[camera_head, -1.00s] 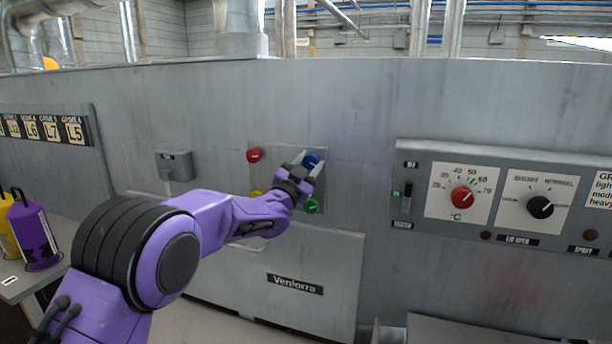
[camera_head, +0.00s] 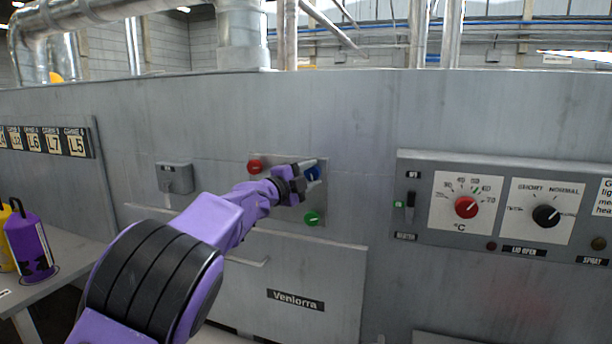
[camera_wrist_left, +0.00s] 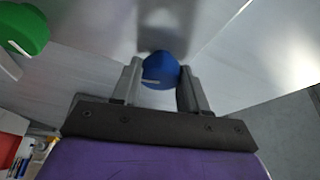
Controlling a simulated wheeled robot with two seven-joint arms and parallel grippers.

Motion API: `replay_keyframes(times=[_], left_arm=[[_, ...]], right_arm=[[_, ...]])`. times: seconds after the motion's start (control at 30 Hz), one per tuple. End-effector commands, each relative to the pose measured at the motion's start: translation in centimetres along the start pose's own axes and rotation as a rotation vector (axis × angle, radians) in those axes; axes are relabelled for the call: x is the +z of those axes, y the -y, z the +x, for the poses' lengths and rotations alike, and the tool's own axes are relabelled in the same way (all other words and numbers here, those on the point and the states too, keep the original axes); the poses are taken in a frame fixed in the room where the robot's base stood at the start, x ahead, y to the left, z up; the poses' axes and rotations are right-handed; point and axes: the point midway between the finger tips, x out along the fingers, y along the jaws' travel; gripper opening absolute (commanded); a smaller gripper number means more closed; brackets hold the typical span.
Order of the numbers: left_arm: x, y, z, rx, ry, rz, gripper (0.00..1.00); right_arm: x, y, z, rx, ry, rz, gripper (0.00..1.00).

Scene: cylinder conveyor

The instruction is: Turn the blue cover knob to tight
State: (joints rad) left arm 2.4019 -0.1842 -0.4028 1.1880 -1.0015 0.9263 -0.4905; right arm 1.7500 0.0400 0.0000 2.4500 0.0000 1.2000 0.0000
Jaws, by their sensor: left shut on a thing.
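The blue cover knob (camera_head: 312,173) is on the grey machine's knob plate, at the upper right of the plate in the head view. It is partly hidden by my left gripper (camera_head: 308,172), whose fingers reach to it. In the left wrist view the blue knob (camera_wrist_left: 160,70) sits between the two fingers of my left gripper (camera_wrist_left: 162,80), which is shut on it. A pale mark line shows on the knob's face. My right gripper is in neither view.
A red knob (camera_head: 255,167) is at the plate's upper left and a green knob (camera_head: 312,218) below the blue one. A panel (camera_head: 400,240) with red and black dials is to the right. A purple container (camera_head: 30,240) stands on a table at the left.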

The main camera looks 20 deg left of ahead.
Motion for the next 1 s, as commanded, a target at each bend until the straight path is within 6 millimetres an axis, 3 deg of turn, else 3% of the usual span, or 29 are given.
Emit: replay_keyframes(times=[0.33,0.9,0.93,1.0], left_arm=[[-0.09,-0.11,0.06,0.058,-0.002,0.135,0.13],[-0.06,-0.26,0.05,0.071,-0.002,0.160,0.13],[-0.06,-0.27,0.05,0.071,-0.002,0.160,0.50],[-0.05,-0.26,0.04,0.071,-0.002,0.160,0.69]], right_arm=[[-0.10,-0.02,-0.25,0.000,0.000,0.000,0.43],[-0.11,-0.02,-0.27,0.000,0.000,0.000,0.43],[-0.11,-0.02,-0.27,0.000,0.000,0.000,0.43],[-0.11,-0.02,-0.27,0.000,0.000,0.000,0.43]])
